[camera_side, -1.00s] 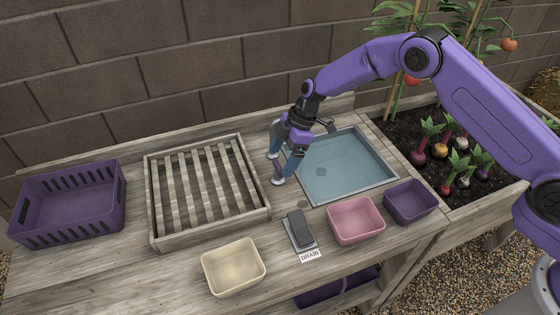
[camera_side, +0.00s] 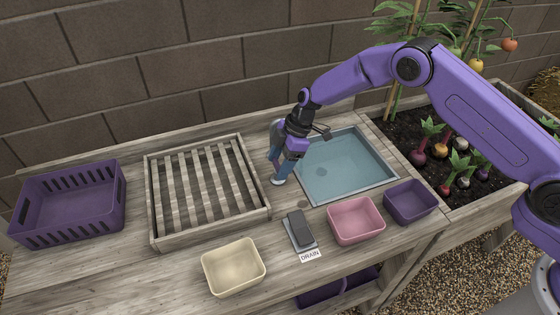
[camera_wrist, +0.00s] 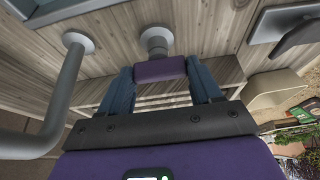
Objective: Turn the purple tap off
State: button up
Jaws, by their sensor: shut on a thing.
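The purple tap handle (camera_wrist: 160,69) sits on a round grey stem and base in the wrist view. My gripper (camera_wrist: 160,80) has one blue finger on each side of it and is shut on it. In the side view my gripper (camera_side: 279,163) is at the left edge of the blue sink (camera_side: 355,192), just above the tap's pale round base (camera_side: 279,182); the fingers hide the handle there. The grey spout pipe (camera_wrist: 65,85) rises beside the handle in the wrist view. I cannot tell whether water runs.
A wooden slatted rack (camera_side: 157,236) stands left of the tap, with a purple basket (camera_side: 70,226) beyond. A grey drain pedal (camera_side: 300,228), a cream tub (camera_side: 234,281), a pink tub (camera_side: 356,231) and a purple tub (camera_side: 410,214) line the front.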

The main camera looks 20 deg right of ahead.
jog(key=shift+m, duration=0.3)
jog(key=m+t, duration=0.1)
jog(key=m, duration=0.2)
jog(key=shift+s+m+t+h, duration=0.15)
jog(key=shift+m+t+h, duration=0.15)
jog(key=shift+m+t, duration=0.1)
jog(key=m+t+h, duration=0.1)
jog(key=m, duration=0.3)
jog(key=shift+s+a+m, duration=0.1)
jog(key=shift+m, duration=0.2)
jog(key=m+t+h, duration=0.1)
jog(key=m, duration=0.3)
jog(key=shift+a, duration=0.1)
jog(key=shift+s+a+m+t+h, duration=0.15)
jog(key=shift+m+h, duration=0.35)
jog(key=shift+m, duration=0.65)
jog(key=shift+w+d+m+t+h, duration=0.15)
jog(key=shift+m+h, duration=0.35)
jog(key=shift+m, duration=0.65)
jog(key=shift+s, duration=0.1)
jog(key=o, duration=1.1)
jog(key=shift+c, duration=0.2)
jog(key=shift+a, duration=0.1)
